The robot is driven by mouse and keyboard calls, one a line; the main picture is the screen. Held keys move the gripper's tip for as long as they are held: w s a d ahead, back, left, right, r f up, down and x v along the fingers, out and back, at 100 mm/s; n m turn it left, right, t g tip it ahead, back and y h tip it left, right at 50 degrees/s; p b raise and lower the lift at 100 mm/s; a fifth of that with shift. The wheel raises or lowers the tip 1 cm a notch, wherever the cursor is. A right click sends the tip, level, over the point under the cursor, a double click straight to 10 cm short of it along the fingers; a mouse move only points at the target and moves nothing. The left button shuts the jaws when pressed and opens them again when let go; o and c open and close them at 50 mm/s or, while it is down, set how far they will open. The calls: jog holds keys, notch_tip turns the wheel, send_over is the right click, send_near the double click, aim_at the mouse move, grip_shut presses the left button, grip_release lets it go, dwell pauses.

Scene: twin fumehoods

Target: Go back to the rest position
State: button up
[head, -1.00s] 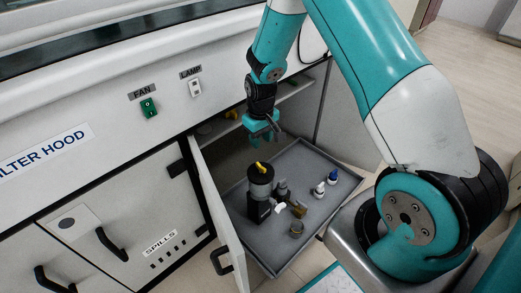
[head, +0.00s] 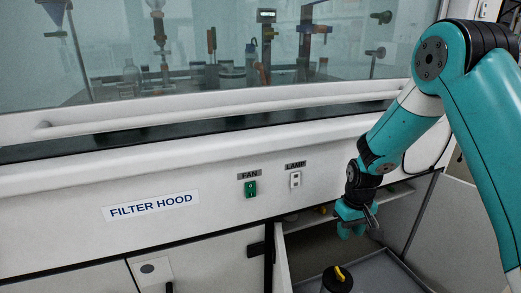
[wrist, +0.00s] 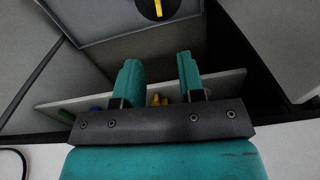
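My gripper (head: 359,228) hangs at the end of my teal arm, in front of the open cabinet below the hood, right of and below the lamp switch. In the wrist view my gripper (wrist: 157,64) has its two teal fingers apart, with nothing between the tips. A black round-topped object with a yellow piece (head: 338,277) shows at the bottom edge of the head view, below the gripper and apart from it. It also shows in the wrist view (wrist: 158,8), beyond the fingers. Its lower part is out of frame.
The grey tray (head: 382,268) extends from the open cabinet. A cabinet shelf (wrist: 222,84) with small coloured items lies near the fingers in the wrist view. The green fan switch (head: 250,188) and lamp switch (head: 295,180) are on the hood front. Glassware stands behind the sash.

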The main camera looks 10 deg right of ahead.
jog(key=s+a+r+n+y, duration=0.1)
jog(key=s+a+r, duration=0.35)
jog(key=r, duration=0.25)
jog(key=s+a+r+n+y, duration=0.1)
jog(key=s+a+r, duration=0.2)
jog(key=a+r, duration=0.35)
jog(key=s+a+r+n+y, duration=0.1)
jog(key=s+a+r+n, duration=0.15)
jog(key=s+r, duration=0.45)
jog(key=s+a+r+n+y, duration=0.1)
jog(key=s+a+r, duration=0.25)
jog(key=s, duration=0.75)
notch_tip(320, 180, up, 22)
jog(key=p, duration=2.3)
jog(key=shift+a+r, duration=0.2)
jog(key=shift+a, duration=0.2)
jog(key=shift+s, duration=0.1)
jog(key=shift+n, duration=0.25)
